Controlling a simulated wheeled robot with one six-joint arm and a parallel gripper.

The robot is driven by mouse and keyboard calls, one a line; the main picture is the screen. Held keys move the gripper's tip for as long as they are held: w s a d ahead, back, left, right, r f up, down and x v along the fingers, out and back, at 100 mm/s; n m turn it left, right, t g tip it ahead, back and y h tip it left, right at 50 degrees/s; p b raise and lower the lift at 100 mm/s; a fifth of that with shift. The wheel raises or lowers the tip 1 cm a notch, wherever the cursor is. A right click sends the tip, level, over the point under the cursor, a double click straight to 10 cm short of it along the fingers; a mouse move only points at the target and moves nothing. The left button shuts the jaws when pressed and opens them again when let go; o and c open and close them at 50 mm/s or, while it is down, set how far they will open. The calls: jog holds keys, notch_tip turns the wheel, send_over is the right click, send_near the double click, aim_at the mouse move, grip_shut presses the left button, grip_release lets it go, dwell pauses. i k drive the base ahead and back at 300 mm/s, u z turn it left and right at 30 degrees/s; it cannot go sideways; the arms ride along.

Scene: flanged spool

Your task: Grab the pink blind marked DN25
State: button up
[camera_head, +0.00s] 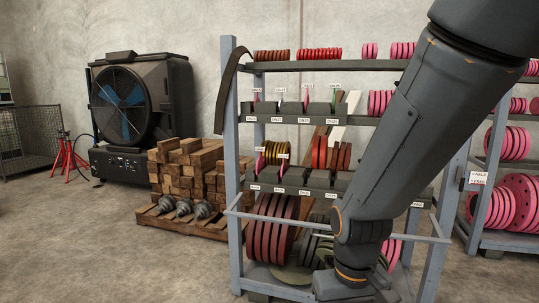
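A grey rack holds discs in several shelf rows. On its second shelf, thin upright blinds stand in dark slotted holders: a pink blind (307,99) near the middle, another pink one (255,98) at the left end and a green one (333,98) to the right. Small white tags stand above them and white labels sit on the shelf front; I cannot read any as DN25 for certain. More pink discs (379,102) stand further right, partly behind my arm. My arm crosses the right half of the view and bends down at the lower middle. My gripper's fingers do not show.
The rack's left post (230,160) and front rail stand before the shelves. A wooden pallet with timber blocks (190,165) stands left of the rack, a large fan (135,105) behind it. A second rack with pink discs (515,200) is at right.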

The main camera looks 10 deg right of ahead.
aim_at(284, 168)
jog(key=u, duration=0.4)
jog(key=i, duration=2.95)
jog(key=z, duration=0.65)
